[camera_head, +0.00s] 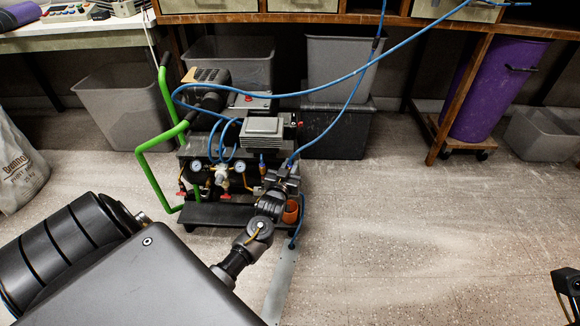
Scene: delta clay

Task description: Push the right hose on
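A compressor unit (215,212) with a green tube handle (152,172), dials and small valves stands on the floor at the middle left. A blue hose (345,112) on its right side comes down from above to my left gripper (284,176). The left gripper is at the unit's front right corner, by the hose's lower end. Its fingers cover the fitting there, so I cannot tell whether they are closed on the hose. Another blue length (299,222) hangs below the gripper beside an orange cup-like part (290,211). My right gripper (567,284) is partly cut off at the lower right edge, away from the unit.
Another blue hose (330,86) arcs over the unit towards the upper right. Grey bins (120,106) and a purple barrel (494,88) on a wheeled dolly stand along the wooden bench. A white sack (18,165) is at the left. The floor (430,215) at right is clear.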

